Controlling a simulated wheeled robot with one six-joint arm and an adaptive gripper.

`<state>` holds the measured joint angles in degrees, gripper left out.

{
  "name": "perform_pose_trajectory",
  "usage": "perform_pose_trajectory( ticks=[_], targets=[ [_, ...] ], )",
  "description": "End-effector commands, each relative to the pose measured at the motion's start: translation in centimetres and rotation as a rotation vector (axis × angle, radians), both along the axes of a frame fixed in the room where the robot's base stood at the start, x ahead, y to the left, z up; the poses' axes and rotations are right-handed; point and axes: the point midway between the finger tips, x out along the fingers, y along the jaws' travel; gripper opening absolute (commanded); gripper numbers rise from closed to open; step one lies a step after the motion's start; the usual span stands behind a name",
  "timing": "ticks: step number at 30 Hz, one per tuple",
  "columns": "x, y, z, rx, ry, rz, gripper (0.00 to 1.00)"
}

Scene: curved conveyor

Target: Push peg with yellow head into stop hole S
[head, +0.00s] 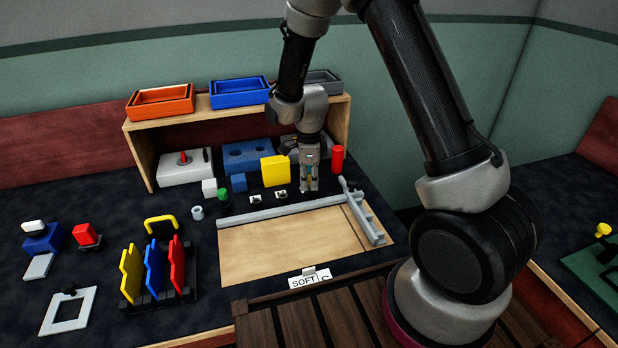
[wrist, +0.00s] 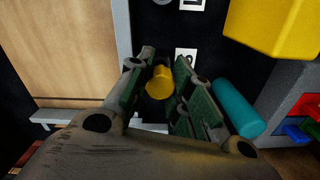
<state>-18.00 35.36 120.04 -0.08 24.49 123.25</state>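My gripper (head: 309,186) points down at the back of the dark table, just right of a yellow block (head: 274,171). In the wrist view my gripper's green-padded fingers (wrist: 165,62) stand on either side of a round yellow head (wrist: 160,82). The pads are very close to it; I cannot tell whether they press on it. The peg's shaft below the head is hidden. A white label with an S (wrist: 186,58) lies on the dark surface just beyond the fingertips. The stop hole itself cannot be made out.
A teal cylinder (wrist: 240,107) lies close to the right finger. A red cylinder (head: 338,158) stands right of my gripper. A grey rail (head: 285,210) borders the wooden board (head: 285,250) in front. A shelf with trays (head: 240,92) stands behind.

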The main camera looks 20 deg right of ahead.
Motion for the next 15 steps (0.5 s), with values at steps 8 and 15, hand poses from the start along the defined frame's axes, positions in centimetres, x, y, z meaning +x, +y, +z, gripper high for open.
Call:
perform_pose_trajectory(
  ticks=[8, 15],
  targets=[
    [0.01, 0.00, 0.03, 0.000, 0.000, 0.000, 0.46],
    [0.07, 0.02, 0.55, 0.000, -0.002, 0.000, 0.46]
  ],
)
